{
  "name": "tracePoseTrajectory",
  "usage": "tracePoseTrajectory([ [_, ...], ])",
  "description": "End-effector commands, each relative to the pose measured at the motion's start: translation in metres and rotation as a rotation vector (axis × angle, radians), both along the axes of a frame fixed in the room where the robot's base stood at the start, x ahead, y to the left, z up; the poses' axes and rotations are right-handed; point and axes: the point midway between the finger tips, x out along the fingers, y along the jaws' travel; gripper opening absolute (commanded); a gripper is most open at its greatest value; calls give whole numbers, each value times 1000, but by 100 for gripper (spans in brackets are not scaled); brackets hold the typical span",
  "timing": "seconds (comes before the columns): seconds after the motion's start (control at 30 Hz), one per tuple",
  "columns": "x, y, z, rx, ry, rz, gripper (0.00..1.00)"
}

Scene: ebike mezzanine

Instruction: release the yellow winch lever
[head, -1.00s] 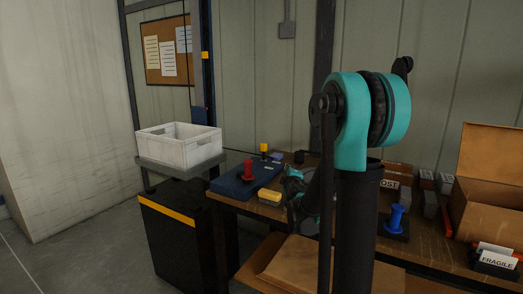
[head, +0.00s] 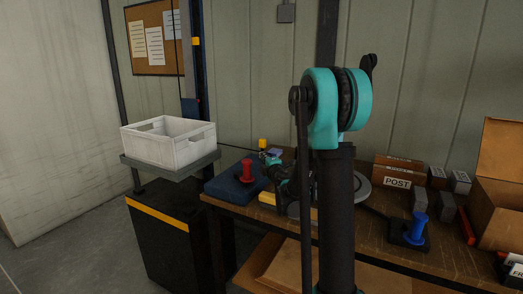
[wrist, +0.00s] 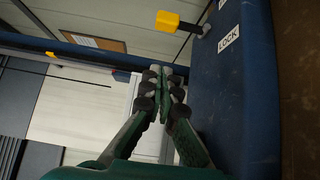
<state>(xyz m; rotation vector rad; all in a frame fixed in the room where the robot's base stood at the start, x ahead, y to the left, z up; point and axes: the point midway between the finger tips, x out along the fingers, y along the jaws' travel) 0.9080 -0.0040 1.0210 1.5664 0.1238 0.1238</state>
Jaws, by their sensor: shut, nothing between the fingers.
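The yellow winch lever (wrist: 178,22) shows at the top of the wrist view, with a yellow grip on a dark rod that meets the blue winch housing (wrist: 236,95) by a LOCK label (wrist: 229,38). In the head view the yellow grip (head: 262,143) stands up behind the blue housing (head: 228,190). My gripper (wrist: 165,72) is shut and empty. In the wrist view its fingertips are beside the housing, below and left of the lever and apart from it. In the head view my arm partly hides that area.
A red handle (head: 247,171) stands on the blue housing. A white crate (head: 184,152) sits on a grey platform (head: 200,164) to the left. A yellow block (head: 267,198) is near my arm. A blue handle (head: 418,228), POST box (head: 397,182) and open carton (head: 499,215) are to the right.

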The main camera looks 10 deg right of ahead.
Motion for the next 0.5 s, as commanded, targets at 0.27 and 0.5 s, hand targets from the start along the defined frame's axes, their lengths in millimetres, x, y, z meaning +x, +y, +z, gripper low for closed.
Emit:
tracePoseTrajectory([
  [0.27,40,7,0,1,0,0,0],
  [0.5,87,14,0,1,0,0,0],
])
